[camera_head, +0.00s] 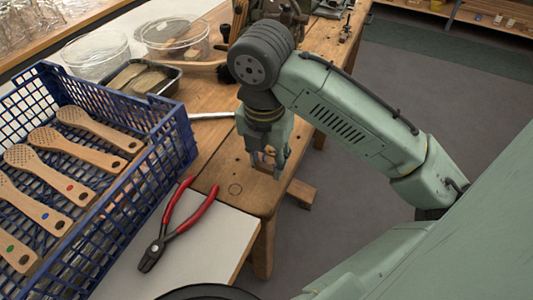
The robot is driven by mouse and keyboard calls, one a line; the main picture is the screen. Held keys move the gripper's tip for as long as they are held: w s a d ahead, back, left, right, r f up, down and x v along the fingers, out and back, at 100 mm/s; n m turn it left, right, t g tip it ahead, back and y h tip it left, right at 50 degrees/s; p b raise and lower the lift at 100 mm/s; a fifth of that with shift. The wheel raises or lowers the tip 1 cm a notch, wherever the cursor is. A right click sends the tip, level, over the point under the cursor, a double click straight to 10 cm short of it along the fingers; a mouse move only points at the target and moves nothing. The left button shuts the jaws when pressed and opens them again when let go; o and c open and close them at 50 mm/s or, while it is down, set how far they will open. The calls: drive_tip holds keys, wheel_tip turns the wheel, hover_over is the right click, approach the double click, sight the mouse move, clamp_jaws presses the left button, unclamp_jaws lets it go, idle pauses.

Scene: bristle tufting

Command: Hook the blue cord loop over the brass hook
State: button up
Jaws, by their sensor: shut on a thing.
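My gripper (270,166) points down above the near right end of the wooden bench (232,170). Its jaws are small in this view and partly hidden by their own body. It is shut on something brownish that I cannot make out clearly. I cannot pick out the blue cord loop or the brass hook in this view.
A blue crate (148,122) with several wooden brush backs (78,148) stands at the left. Red-handled pliers (178,222) lie on a pale board (205,258). Clear tubs (95,55) and a dark tray (143,78) stand behind. Open floor lies to the right.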

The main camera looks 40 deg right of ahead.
drive_tip(key=shift+d+f+b, duration=0.1)
drive_tip(key=shift+f+b, duration=0.5)
drive_tip(key=shift+f, duration=0.45)
drive_tip(key=shift+f, duration=0.5)
idle(0.4)
drive_tip(key=o, duration=0.9)
drive_tip(key=shift+o, duration=0.2)
drive_tip(key=o, duration=0.4)
drive_tip(key=shift+r, duration=0.1)
drive_tip(key=shift+r+p, duration=4.85)
drive_tip(key=shift+r, duration=0.4)
